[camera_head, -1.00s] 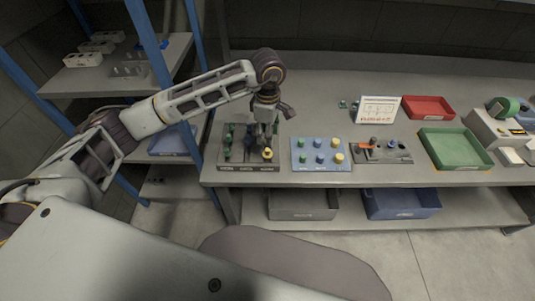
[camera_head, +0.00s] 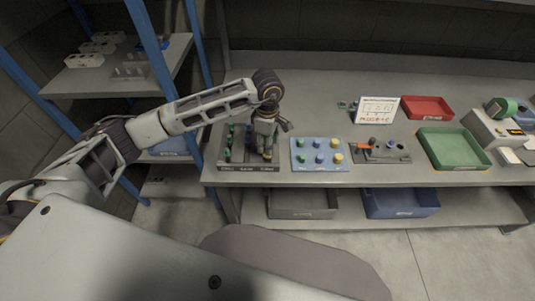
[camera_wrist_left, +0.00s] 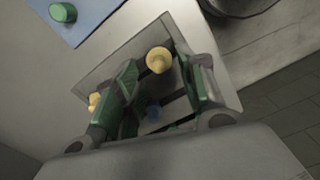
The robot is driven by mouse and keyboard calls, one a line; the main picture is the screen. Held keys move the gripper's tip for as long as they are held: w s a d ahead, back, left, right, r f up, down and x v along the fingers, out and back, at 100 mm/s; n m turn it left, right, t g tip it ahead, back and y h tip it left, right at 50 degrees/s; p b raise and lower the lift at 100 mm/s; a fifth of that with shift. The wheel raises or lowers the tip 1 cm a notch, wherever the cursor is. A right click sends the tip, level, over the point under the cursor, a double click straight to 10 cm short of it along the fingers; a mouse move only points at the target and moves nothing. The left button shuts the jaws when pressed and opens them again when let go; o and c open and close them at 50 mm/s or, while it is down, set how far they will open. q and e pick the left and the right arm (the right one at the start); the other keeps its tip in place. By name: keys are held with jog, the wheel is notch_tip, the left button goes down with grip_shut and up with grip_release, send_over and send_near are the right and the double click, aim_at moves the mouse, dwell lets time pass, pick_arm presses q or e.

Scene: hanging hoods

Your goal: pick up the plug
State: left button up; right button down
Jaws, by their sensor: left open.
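My left gripper (camera_head: 263,154) points down over the right part of the dark plug tray (camera_head: 235,167) at the left end of the bench. In the left wrist view my gripper (camera_wrist_left: 166,75) is open, and a yellow plug (camera_wrist_left: 158,60) shows between its two fingertips. I cannot tell whether either finger touches it. A blue plug (camera_wrist_left: 152,110) and another yellow plug (camera_wrist_left: 94,100) also show there. In the head view the gripper hides the plugs beneath it. Green plugs (camera_head: 229,146) stand at the tray's left side.
A blue board (camera_head: 320,168) with green, blue and yellow plugs lies just right of the tray. Further right are a grey fixture (camera_head: 382,156), a white sign (camera_head: 377,109), a red bin (camera_head: 428,107) and a green bin (camera_head: 452,149). A blue-posted shelf stands at left.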

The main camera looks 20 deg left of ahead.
pick_arm(q)
jog(key=shift+w+f, duration=0.1)
jog(key=shift+f, duration=1.45)
jog(key=shift+c, duration=0.2)
grip_shut()
